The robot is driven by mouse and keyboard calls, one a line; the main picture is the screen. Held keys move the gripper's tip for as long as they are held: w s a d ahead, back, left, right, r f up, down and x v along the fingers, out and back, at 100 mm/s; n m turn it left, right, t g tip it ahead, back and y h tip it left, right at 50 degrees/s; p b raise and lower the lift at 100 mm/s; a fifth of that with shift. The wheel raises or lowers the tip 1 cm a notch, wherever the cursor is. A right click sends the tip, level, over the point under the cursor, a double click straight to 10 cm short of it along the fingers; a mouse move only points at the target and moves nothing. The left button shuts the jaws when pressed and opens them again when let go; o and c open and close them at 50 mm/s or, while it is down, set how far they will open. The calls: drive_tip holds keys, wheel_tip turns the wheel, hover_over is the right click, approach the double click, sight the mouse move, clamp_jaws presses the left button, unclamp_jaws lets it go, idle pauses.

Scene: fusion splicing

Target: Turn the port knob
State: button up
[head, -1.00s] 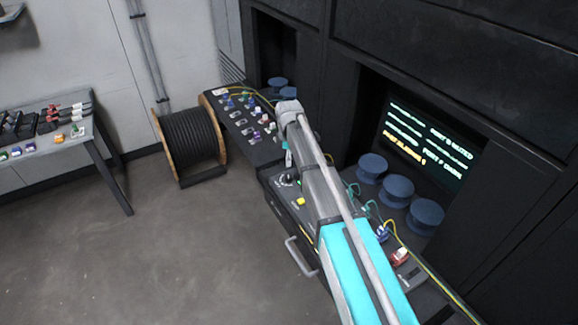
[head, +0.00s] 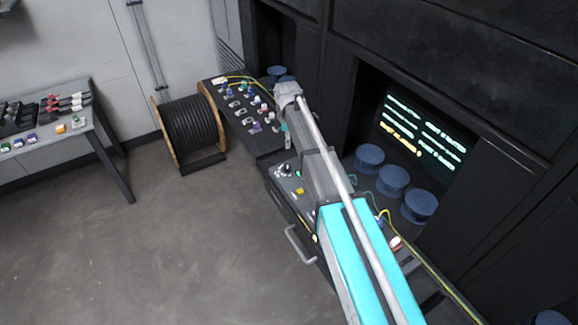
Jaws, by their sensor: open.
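A round knob (head: 284,170) with a dark and silver top sits on the near console panel, left of my arm; I take it to be the port knob. My gripper (head: 287,142) shows only as a small teal and pale piece hanging below the arm's far end. It is open, above and beyond the knob in the picture and apart from it. The arm hides most of it, and its fingers are not clear. A lit screen (head: 423,130) in the console recess shows green lines and one yellow line, too blurred to read.
A yellow button (head: 299,191) sits beside the knob, and a handle (head: 300,245) sticks out from the console front. Coloured connectors (head: 256,127) fill the far panel. Blue spools (head: 392,180) stand right of my arm. A cable drum (head: 188,128) stands on otherwise open floor.

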sight(288, 166)
drive_tip(key=shift+f+b, duration=6.65)
drive_tip(key=shift+f, duration=0.15)
drive_tip(key=c, duration=1.1)
drive_tip(key=shift+c, duration=0.2)
drive_tip(key=shift+m, duration=1)
